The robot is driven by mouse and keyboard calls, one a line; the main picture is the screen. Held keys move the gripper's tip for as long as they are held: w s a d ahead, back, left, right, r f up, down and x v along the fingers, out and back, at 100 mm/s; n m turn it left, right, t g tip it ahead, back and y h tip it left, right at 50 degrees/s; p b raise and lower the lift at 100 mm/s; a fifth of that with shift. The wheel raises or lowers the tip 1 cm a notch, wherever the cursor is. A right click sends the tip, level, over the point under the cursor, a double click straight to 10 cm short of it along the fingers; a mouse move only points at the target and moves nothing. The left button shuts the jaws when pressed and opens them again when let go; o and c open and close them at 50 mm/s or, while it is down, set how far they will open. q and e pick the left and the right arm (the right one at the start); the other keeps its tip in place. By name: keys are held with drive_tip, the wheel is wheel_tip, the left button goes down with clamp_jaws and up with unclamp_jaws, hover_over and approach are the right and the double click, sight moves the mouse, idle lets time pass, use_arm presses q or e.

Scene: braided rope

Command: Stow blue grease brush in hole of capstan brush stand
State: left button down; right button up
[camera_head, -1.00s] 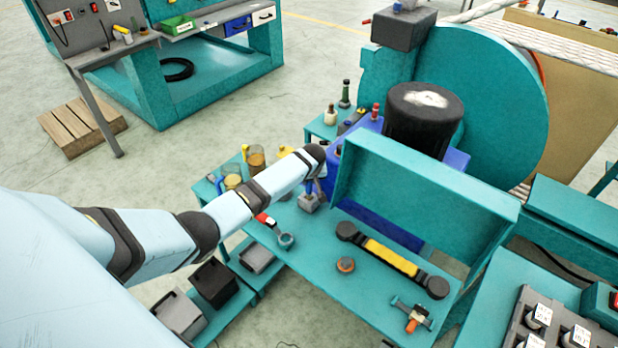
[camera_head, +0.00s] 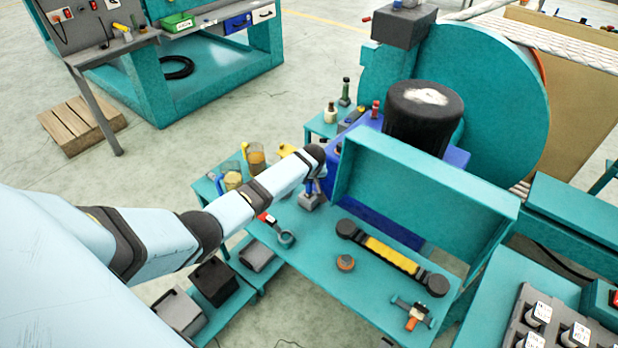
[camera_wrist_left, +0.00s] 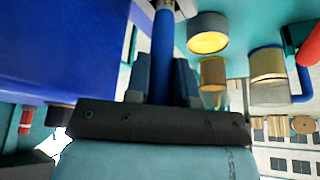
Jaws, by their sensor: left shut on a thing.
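The blue grease brush (camera_wrist_left: 164,45) shows in the left wrist view as a straight blue handle with a pale metal part at the top edge. My left gripper (camera_wrist_left: 160,82) is shut on this handle, one finger on each side. In the head view the wrist end of my left arm (camera_head: 314,154) is above the back left of the teal bench and hides most of the gripper. A small grey block (camera_head: 310,203) with blue above it stands just below the wrist. I cannot tell whether this is the capstan brush stand; its hole is not visible. My right gripper is not in view.
Jars with amber contents (camera_head: 256,160) stand left of my wrist. A blue housing (camera_wrist_left: 60,45) is close beside the gripper. A teal upright panel (camera_head: 420,190) rises to the right. A yellow-and-black tool (camera_head: 390,257) and an orange-topped round piece (camera_head: 346,263) lie on the bench.

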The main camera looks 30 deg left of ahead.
use_arm(q)
drive_tip(key=shift+f, duration=0.9)
idle(0.8)
drive_tip(key=c, duration=0.9)
unclamp_jaws()
drive_tip(key=v, duration=1.4)
drive_tip(key=s+d+f+m+t+h, duration=0.1)
drive_tip(key=s+d+f+m+t, duration=0.15)
drive_tip(key=s+d+f, duration=0.45)
drive_tip(key=s+d+f+m+t+h, duration=0.15)
drive_tip(key=s+d+f+m, duration=0.25)
drive_tip(key=s, duration=0.5)
drive_tip(key=s+d+r+m+t+h, duration=0.1)
drive_tip(key=s+d, duration=0.2)
drive_tip(key=s, duration=0.3)
drive_tip(key=s+d+r+m+t+h+p, duration=0.1)
drive_tip(key=s+d+r+m, duration=0.1)
drive_tip(key=s, duration=0.4)
drive_tip(key=s+d+r+m+t+h, duration=0.1)
drive_tip(key=s+d+m, duration=0.1)
drive_tip(key=s+d, duration=0.2)
drive_tip(key=shift+s+r+t+h, duration=0.2)
drive_tip(key=shift+s+t+h, duration=0.2)
drive_tip(key=shift+s, duration=0.6)
